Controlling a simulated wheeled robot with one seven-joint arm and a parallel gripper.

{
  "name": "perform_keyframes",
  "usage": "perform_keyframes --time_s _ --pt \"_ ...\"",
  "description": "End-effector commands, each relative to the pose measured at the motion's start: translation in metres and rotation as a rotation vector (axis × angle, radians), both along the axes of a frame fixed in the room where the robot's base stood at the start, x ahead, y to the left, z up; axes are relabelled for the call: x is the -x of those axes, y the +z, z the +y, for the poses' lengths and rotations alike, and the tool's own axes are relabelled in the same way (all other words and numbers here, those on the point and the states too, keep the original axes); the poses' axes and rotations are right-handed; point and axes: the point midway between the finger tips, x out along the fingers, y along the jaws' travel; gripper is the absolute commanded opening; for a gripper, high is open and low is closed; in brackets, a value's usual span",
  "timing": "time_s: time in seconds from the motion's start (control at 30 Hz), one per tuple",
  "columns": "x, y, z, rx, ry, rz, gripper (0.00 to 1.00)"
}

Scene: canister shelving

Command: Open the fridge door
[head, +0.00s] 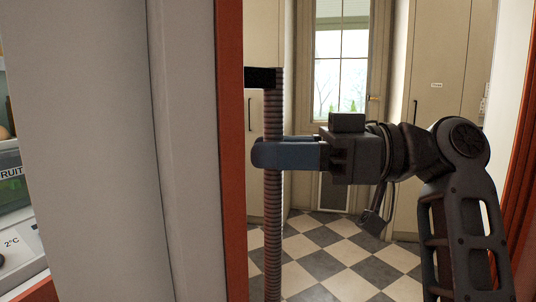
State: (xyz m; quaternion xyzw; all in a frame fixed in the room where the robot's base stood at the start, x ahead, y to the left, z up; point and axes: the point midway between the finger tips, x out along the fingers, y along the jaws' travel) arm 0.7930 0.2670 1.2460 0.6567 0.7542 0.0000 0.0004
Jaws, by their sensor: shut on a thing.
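The fridge door (105,150) stands open, with its pale inner side filling the left of the head view and its orange-red edge (230,150) running top to bottom. A long ribbed vertical handle (272,230) is fixed to the door by a black bracket (260,77). My gripper (268,154) is shut on the handle below that bracket, its blue-grey fingers around the bar. My arm reaches in from the right. Part of the fridge interior (12,190) shows at the far left, with a label and a 2°C marking. The handle's lower end is out of view.
A checkered floor (330,250) lies clear beyond the door. Behind it are a glazed door or window (341,70) and pale cabinets (440,60) with dark handles. An orange-red edge (524,190) stands close at the right, beside my arm.

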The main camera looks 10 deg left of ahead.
Motion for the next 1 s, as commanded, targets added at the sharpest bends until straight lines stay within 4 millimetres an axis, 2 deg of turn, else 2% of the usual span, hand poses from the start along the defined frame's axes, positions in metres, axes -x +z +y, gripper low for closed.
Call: perform_keyframes --time_s 0.33,0.37,0.53,0.83,1.0 --pt "-0.002 0.001 0.003 -0.001 -0.005 0.001 0.00" --pt "-0.002 0.001 0.003 -0.001 -0.005 0.001 0.32" --pt "-0.001 0.001 0.003 -0.001 -0.003 0.001 0.48" --pt "-0.002 0.001 -0.002 -0.001 -0.003 0.000 0.48" --pt "-0.005 0.000 -0.023 -0.001 -0.005 -0.001 0.48"
